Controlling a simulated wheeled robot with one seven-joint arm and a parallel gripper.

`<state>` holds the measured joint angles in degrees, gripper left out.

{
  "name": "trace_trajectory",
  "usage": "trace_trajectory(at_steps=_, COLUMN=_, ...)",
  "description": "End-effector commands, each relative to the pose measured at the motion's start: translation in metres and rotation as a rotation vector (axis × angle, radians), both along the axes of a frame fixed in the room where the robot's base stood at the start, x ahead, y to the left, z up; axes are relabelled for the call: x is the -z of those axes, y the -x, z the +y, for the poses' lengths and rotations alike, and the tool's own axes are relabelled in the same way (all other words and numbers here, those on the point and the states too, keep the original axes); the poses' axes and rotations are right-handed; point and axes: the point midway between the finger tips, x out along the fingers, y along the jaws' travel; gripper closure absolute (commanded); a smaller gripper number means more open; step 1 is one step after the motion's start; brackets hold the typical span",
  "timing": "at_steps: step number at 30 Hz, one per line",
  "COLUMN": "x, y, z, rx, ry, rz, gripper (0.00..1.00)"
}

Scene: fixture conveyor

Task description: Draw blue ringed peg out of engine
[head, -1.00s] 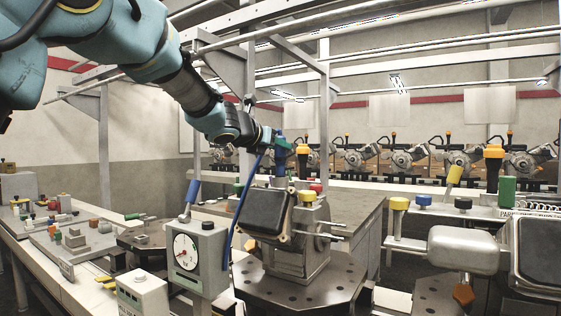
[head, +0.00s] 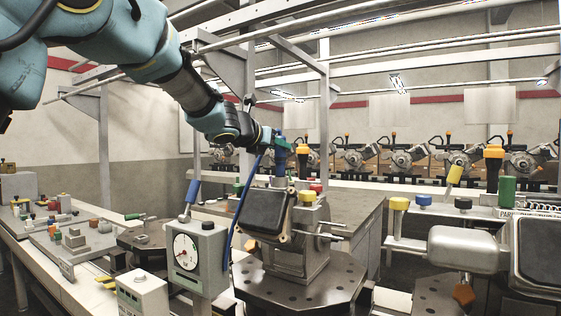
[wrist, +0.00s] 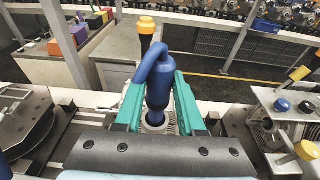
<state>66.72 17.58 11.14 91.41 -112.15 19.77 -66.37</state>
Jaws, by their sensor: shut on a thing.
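The blue ringed peg (wrist: 157,88) stands between the two green fingers of my gripper (wrist: 160,82), which is shut on it. Its curved blue upper part shows above the fingers in the wrist view. In the head view the peg (head: 280,142) shows at my gripper (head: 287,149), above the grey engine (head: 301,255) with a black cover on its side. The peg's shank runs down toward the engine top. Its lower end is hidden behind the cover and top parts, so I cannot tell how deep it sits.
The engine stands on a dark octagonal plate (head: 290,292). A gauge box (head: 187,268) with a blue handle is close on its left. Yellow, blue and black knobs and a grey rounded casing (head: 463,249) are on the right. A thin blue hose (head: 236,215) hangs left of the engine.

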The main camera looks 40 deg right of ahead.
Motion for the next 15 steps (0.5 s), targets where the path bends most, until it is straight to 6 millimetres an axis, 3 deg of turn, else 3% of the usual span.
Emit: trace_trajectory(at_steps=15, x=-0.016, y=-0.001, z=0.000, rx=-0.001, ry=0.001, rz=0.000, gripper=1.00)
